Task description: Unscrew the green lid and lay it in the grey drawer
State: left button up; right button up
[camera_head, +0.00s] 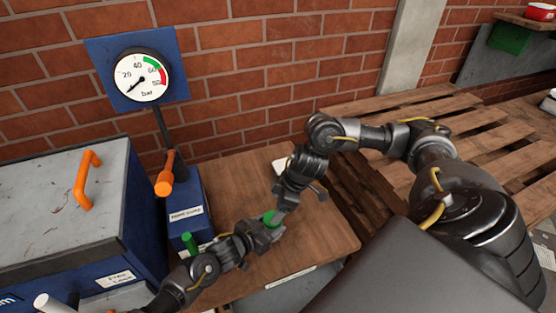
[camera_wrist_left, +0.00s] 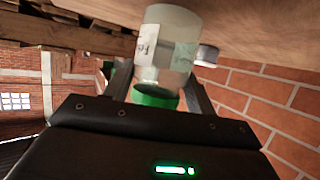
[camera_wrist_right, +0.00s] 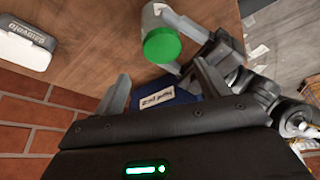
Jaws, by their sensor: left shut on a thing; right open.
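A clear jar (camera_wrist_left: 166,45) with a pale label stands at the table in the left wrist view. Its green lid (camera_head: 270,218) is on the jar, and it also shows in the right wrist view (camera_wrist_right: 162,45). My left gripper (camera_wrist_left: 160,80) is shut on the jar, with one finger on either side. My right gripper (camera_wrist_right: 162,72) is open and empty, with its fingers apart and short of the lid. A grey surface (camera_head: 282,292) below the table's front edge may be the drawer.
A white case (camera_wrist_right: 24,46) lies on the table. Wooden pallets (camera_head: 440,110) are at right, and a brick wall closes the back.

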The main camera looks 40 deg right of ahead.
aim_at(274, 212)
jog(key=shift+m+t+h, duration=0.3)
jog(key=shift+m+h, duration=0.1)
jog(key=shift+m, duration=1)
jog(key=shift+c, duration=0.2)
jog(key=shift+w+r, duration=0.15)
jog(key=shift+c, duration=1)
jog(key=w+r, duration=0.2)
jog(key=r, duration=0.1)
jog(key=shift+d+t, duration=0.15)
jog(key=shift+t, duration=0.25)
jog(key=s+r+m, duration=0.2)
jog(key=s, duration=0.4)
jog(key=shift+s+r+g+h, duration=0.3)
jog(key=shift+r+h, duration=0.1)
jog(key=x, duration=1.2)
jog(key=shift+r, duration=0.1)
jog(key=shift+c, duration=0.4)
